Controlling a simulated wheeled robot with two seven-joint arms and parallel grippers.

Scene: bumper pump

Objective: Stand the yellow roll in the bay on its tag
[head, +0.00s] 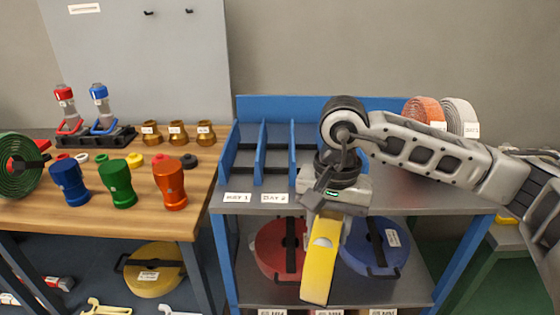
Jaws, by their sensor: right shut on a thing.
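My right gripper (325,198) reaches in from the right and points down in front of the blue cart (375,200). It is shut on a yellow piece (319,268), which looks like the yellow roll seen nearly edge-on. The roll hangs below the fingers, slightly tilted, in front of the lower shelf and clear of the bays. Blue dividers (260,152) form narrow bays at the cart's left. White tags (237,198) (274,198) sit on the front edge below two bays. My wrist hides the area right of them. My left gripper is not in view.
An orange roll (424,112) and a white roll (461,117) stand at the cart's back right. Red (271,252) and blue (383,247) round cases lie on the lower shelf. The wooden bench (120,208) at left holds nozzles and a green roll (20,165).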

